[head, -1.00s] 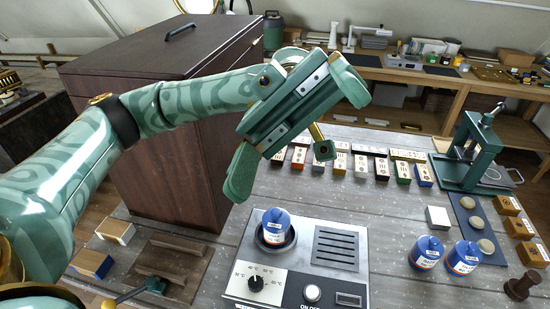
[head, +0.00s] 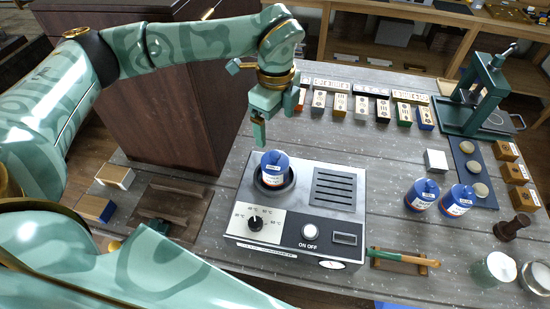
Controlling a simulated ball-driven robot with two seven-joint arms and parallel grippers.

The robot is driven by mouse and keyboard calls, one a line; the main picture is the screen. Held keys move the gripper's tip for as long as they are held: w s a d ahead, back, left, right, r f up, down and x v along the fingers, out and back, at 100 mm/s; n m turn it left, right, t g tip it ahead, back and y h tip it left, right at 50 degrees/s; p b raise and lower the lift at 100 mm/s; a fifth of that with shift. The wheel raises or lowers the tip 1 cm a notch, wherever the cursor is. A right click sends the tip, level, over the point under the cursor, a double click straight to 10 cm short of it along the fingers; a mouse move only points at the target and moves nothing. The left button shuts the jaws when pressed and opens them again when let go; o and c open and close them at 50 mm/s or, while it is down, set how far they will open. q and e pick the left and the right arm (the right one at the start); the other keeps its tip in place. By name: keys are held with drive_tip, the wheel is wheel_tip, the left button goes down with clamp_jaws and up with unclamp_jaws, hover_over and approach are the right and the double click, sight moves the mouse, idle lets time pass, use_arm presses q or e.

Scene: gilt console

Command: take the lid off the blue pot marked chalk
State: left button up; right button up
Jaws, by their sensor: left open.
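Three blue-lidded pots are in the head view. One blue pot (head: 273,170) stands upright in the round well of the warmer (head: 340,160). Two more, a left pot (head: 421,195) and a right pot (head: 456,201), stand close together on the bench at the right. All have blue lids on and pale labels, too small to read. My left gripper (head: 263,128) is open and empty, pointing down just above and slightly left of the pot on the warmer, apart from its lid. My right gripper is not in view.
The warmer has a dial (head: 256,223) and a front panel. Marked blocks (head: 361,107) line the back. A green press (head: 487,95) stands back right. A white block (head: 436,160) and a brush (head: 403,259) lie nearby. A dark cabinet (head: 165,100) rises at the left.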

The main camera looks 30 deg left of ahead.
use_arm(q)
hover_over(275, 154)
drive_tip(key=f, duration=0.2)
drive_tip(key=w+f, duration=0.1)
drive_tip(key=f, duration=0.1)
drive_tip(key=shift+a+f, duration=0.15)
drive_tip(key=shift+f, duration=0.15)
drive_tip(key=f, duration=0.2)
drive_tip(key=f+p, duration=0.1)
drive_tip(key=s+f, duration=0.1)
drive_tip(key=f, duration=0.1)
drive_tip(key=shift+f, duration=0.35)
drive_tip(key=c, duration=1.1)
